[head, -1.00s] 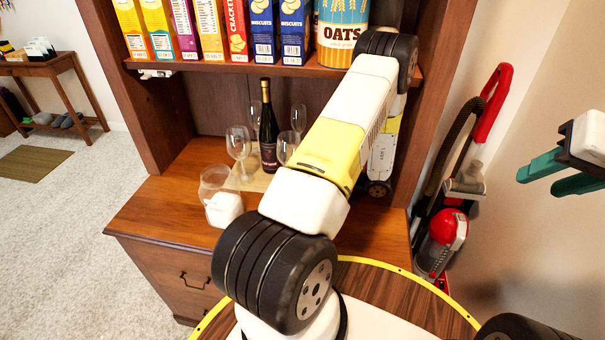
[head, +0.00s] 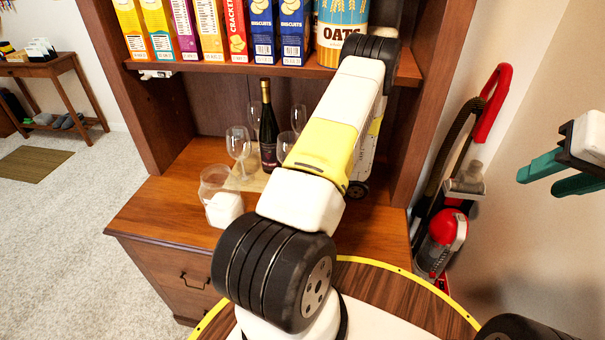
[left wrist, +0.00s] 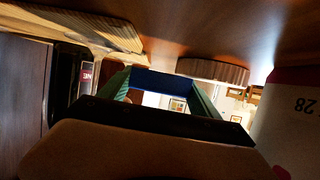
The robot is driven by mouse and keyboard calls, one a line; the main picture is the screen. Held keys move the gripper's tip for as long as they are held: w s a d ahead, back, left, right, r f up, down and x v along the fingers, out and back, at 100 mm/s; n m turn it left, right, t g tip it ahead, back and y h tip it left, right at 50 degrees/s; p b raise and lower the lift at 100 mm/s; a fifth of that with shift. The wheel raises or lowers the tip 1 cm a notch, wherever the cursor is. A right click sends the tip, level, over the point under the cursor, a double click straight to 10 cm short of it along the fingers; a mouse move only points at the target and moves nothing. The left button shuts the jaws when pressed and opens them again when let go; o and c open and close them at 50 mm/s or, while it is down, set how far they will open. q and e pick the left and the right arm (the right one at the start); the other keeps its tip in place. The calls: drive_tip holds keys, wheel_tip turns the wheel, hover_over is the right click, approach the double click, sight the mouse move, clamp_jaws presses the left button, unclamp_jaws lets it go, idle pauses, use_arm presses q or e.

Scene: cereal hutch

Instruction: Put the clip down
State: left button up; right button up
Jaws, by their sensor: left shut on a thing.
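In the left wrist view, the green fingers of my left gripper (left wrist: 160,86) are shut on a blue thing, which looks like the clip (left wrist: 158,76). The picture seems upside down, with the wooden counter (left wrist: 215,25) along the top, close to the clip. I cannot tell whether the clip touches the counter. In the head view my left arm hides the left gripper and the clip. My right gripper (head: 540,180) is at the right edge of the head view, open and empty, away from the hutch.
Boxes fill the shelf (head: 220,68) above.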

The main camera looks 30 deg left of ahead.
use_arm(q)
drive_tip(key=shift+d+f, duration=0.3)
drive_tip(key=shift+f, duration=0.45)
drive_tip(key=o, duration=1.2)
drive_tip(key=shift+o, duration=0.5)
drive_tip(key=shift+s, duration=0.1)
drive_tip(key=shift+r, duration=0.5)
drive_tip(key=v, duration=1.1)
drive_tip(key=shift+w+d+r, duration=0.25)
drive_tip(key=shift+w+r, duration=0.05)
drive_tip(key=shift+r, duration=0.1)
